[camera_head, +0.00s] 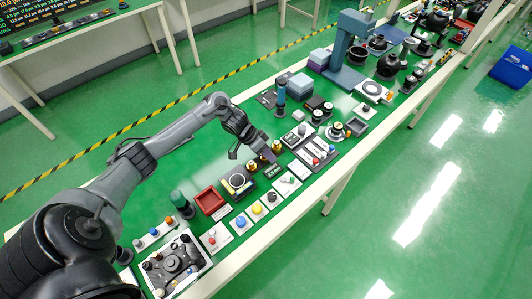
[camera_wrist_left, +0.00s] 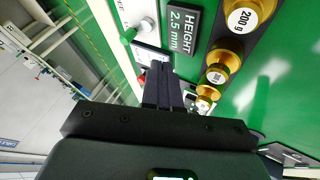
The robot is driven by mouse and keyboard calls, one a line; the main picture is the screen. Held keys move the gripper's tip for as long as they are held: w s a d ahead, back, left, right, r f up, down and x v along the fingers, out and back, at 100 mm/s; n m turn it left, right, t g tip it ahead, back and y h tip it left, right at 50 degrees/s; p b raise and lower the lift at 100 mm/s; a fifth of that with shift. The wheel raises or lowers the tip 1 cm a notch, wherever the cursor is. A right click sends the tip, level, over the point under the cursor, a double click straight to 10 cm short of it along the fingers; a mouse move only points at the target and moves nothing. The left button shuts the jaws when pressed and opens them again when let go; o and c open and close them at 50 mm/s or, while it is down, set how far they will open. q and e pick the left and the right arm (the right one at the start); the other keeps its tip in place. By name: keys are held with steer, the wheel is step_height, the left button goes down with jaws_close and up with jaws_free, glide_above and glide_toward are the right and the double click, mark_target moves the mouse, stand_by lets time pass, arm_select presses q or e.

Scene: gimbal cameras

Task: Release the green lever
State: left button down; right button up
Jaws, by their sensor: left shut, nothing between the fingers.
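My left gripper (camera_head: 268,157) is over the bench, just behind that plate. Its dark fingers (camera_wrist_left: 160,68) are together and empty, apart from the lever in the wrist view. My right gripper is not in view.
A dark sign reading "HEIGHT 2.5 mm" (camera_wrist_left: 183,28) lies beside the lever's plate. Gold weights (camera_wrist_left: 218,72) stand close to the fingers. Plates with a yellow button (camera_head: 257,210) and a blue button (camera_head: 241,221) and a red tray (camera_head: 210,201) are nearby.

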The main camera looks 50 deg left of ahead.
mark_target(284, 177)
arm_select(q)
steer(key=b+x, duration=0.1)
steer(key=x, duration=0.4)
steer(key=shift+d+f, duration=0.1)
steer(key=d, duration=0.3)
steer(key=shift+w+f, duration=0.1)
steer(key=shift+f, duration=0.05)
steer(key=shift+d, duration=0.6)
